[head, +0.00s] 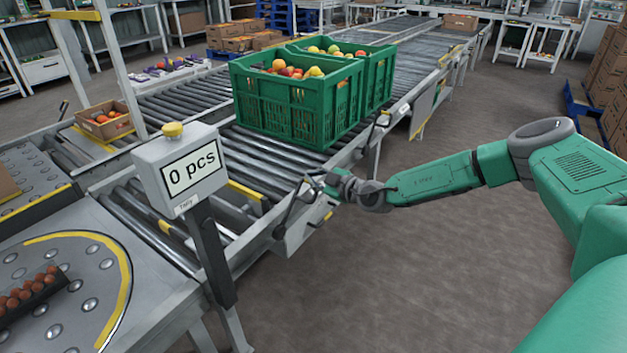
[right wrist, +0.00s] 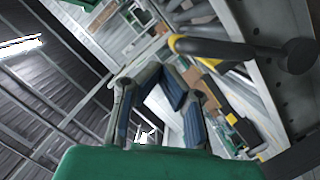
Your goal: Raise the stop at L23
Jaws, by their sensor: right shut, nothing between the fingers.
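My right gripper (head: 322,184) is shut and empty at the near side rail of the roller conveyor, at a dark lever (head: 291,203). I cannot tell whether they touch. In the right wrist view my gripper's fingers (right wrist: 163,70) are in front, and a grey bar with a dark round knob (right wrist: 297,55) and a yellow collar lies close to their right. A yellow stop bar (head: 246,190) lies low among the rollers beside the lever. No label reading L23 is legible. My left gripper is out of view.
A display post (head: 180,170) reading "0 pcs" stands at the front left. A carton (head: 103,121) of tomatoes lies farther left. The floor (head: 430,260) right of the conveyor is clear.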

